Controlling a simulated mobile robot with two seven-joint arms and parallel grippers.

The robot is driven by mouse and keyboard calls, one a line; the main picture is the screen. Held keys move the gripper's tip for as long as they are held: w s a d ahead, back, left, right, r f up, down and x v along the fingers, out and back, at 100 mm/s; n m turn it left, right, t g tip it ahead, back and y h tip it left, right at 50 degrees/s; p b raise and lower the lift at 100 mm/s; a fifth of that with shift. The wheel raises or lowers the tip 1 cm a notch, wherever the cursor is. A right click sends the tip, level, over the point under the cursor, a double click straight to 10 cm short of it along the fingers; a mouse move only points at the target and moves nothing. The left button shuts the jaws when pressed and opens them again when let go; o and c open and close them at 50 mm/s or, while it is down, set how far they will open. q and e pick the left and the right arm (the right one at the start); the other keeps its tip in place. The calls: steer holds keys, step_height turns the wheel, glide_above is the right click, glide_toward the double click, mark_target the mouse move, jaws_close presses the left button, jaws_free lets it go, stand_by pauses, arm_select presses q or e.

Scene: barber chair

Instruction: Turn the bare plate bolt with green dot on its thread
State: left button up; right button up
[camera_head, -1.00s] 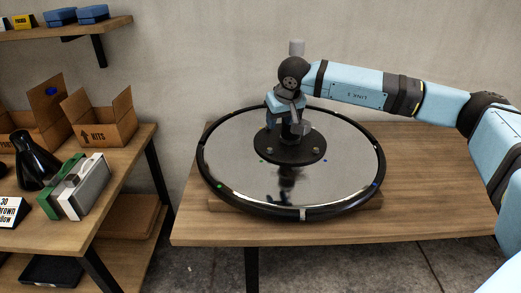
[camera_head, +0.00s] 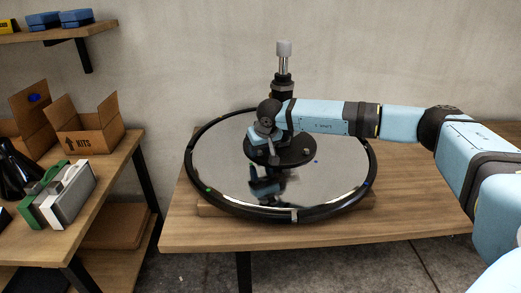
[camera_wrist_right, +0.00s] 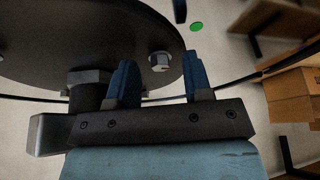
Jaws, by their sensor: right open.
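A round mirror-like base (camera_head: 225,170) with a black rim lies on the wooden table. A black plate (camera_head: 285,158) sits at its middle, with a dark post (camera_head: 284,62) rising behind my arm. My right gripper (camera_head: 256,134) is low over the plate's left part. In the right wrist view its blue fingers (camera_wrist_right: 162,82) are apart. A silver hex bolt (camera_wrist_right: 160,62) on the plate shows between the fingertips in that view; contact cannot be told. A green dot (camera_wrist_right: 196,26) lies on the base beyond the plate's edge. Whether the bolt's thread bears a green dot cannot be told. My left gripper is out of view.
The table's right part is clear.

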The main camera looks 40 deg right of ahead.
steer(key=shift+c, duration=0.4)
jaws_close()
